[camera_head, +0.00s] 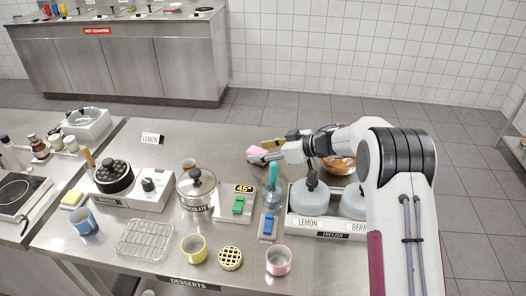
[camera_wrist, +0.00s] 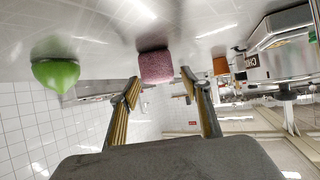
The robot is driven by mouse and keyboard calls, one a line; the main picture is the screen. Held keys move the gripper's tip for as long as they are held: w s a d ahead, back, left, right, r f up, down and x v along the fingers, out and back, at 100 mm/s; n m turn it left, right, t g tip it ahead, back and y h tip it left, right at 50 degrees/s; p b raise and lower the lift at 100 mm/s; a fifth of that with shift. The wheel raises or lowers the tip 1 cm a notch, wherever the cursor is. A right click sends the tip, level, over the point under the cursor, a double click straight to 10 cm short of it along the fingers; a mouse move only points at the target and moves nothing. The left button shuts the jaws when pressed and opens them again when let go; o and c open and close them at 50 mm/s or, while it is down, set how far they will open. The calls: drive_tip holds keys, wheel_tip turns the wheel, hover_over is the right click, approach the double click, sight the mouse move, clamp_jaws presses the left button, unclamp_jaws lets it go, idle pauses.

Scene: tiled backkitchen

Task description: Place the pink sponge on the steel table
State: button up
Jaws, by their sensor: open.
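The pink sponge (camera_head: 256,150) lies on the steel table (camera_head: 215,140), towards its far side. In the wrist view the sponge (camera_wrist: 155,66) sits just beyond my fingertips, roughly in line with the gap between them. My gripper (camera_head: 263,151) is open and empty, its fingers spread on either side of the sponge's line. In the wrist view both fingers (camera_wrist: 162,84) show with nothing held between them. The sponge is partly covered by my gripper in the head view. I cannot tell whether a finger touches it.
A green, rounded object (camera_wrist: 55,74) lies to one side of the sponge. The chocolate pot (camera_head: 196,186), the scale (camera_head: 236,205) and the freezer unit (camera_head: 315,221) stand nearer. A copper-coloured bowl (camera_head: 340,165) is behind my arm. Bare steel lies left of the sponge.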

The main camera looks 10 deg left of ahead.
drive_tip(key=shift+r, duration=0.1)
drive_tip(key=shift+v, duration=0.85)
drive_tip(key=v, duration=1)
drive_tip(key=shift+r, duration=0.15)
drive_tip(key=shift+d, duration=0.15)
